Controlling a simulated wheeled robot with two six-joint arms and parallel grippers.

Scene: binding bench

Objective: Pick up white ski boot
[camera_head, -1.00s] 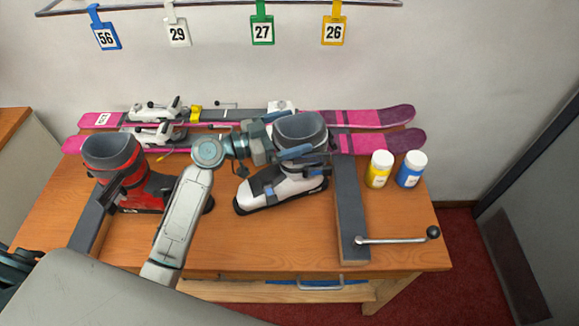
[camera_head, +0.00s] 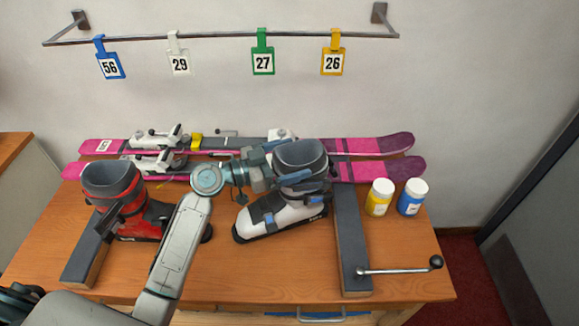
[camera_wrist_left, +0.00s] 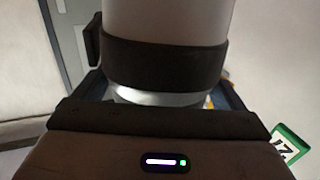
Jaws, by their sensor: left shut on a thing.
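The white ski boot (camera_head: 290,217) stands upright on the bench, with a dark grey cuff and liner at its top and blue-grey buckles. My left gripper (camera_head: 290,176) reaches in from the left and is shut on the boot's upper shaft. In the left wrist view the boot's pale shaft with a dark strap (camera_wrist_left: 165,65) fills the space between the jaws. The sole appears to rest on the bench; I cannot tell a small gap. My right gripper is not in view.
A red boot (camera_head: 135,215) stands at left by a grey-topped block (camera_head: 88,250). Pink skis (camera_head: 370,170) lie behind. A grey bar (camera_head: 350,240) with a crank handle (camera_head: 400,270) and yellow (camera_head: 379,198) and blue (camera_head: 412,198) bottles stand at right. Number tags (camera_head: 262,62) hang above.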

